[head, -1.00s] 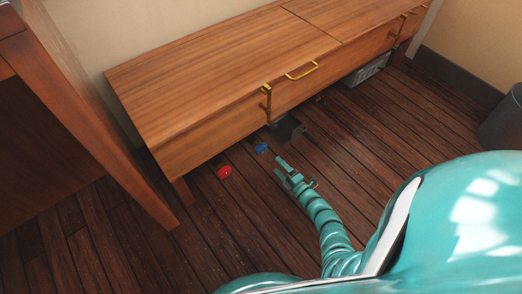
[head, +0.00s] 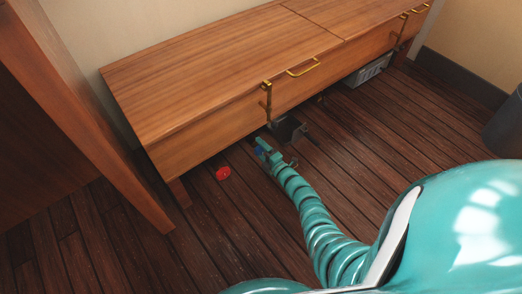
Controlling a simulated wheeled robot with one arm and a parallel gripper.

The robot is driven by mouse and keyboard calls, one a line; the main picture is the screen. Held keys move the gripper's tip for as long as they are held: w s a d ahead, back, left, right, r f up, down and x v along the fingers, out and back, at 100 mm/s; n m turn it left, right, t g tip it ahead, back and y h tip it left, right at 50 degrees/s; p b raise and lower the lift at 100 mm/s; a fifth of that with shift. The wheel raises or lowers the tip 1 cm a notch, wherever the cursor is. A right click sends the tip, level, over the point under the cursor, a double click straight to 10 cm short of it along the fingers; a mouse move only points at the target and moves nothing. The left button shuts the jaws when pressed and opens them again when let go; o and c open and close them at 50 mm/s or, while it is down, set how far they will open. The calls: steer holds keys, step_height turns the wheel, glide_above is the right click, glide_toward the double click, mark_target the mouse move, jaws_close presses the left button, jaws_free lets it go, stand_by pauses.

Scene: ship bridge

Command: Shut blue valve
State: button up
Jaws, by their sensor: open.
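The blue valve (head: 259,151) is a small blue handle low at the front edge of the wooden bench, and my gripper now covers most of it. My teal gripper (head: 259,142) is open and right at the blue valve, overlapping it in the head view. I cannot tell whether the fingers touch it or stand around it. A red valve (head: 223,173) is in plain view to the left of the gripper.
The long wooden bench (head: 210,80) with brass handles stands over the valves. A dark box (head: 288,128) lies under it just right of my gripper, and a grey crate (head: 368,71) farther right. A wooden panel (head: 95,120) stands at left. The plank floor in front is clear.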

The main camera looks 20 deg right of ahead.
steer(key=c, duration=1)
steer(key=shift+o, duration=0.2)
